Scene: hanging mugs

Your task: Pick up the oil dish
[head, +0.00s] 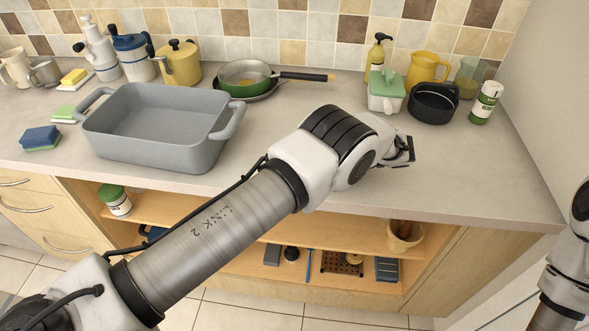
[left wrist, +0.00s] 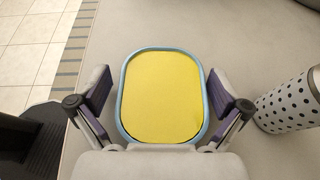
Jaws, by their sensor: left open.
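The oil dish (left wrist: 162,97) shows in the left wrist view as a rounded rectangle with a light blue rim and a flat yellow inside. It lies on the grey counter between the fingers of my left gripper (left wrist: 159,90). The fingers are open, one on each side of the dish; whether they touch its rim I cannot tell. In the head view my left gripper (head: 406,150) is low over the right part of the counter, and the dish is hidden behind the gripper and arm. My right gripper is out of view; only part of that arm shows at the right edge.
A white cup with dark dots (left wrist: 288,103) stands close to the right finger in the wrist view. Behind the gripper are a green-and-white lidded container (head: 386,93), a black pot (head: 432,106) and a spice jar (head: 484,103). A grey roasting pan (head: 160,125) stands left.

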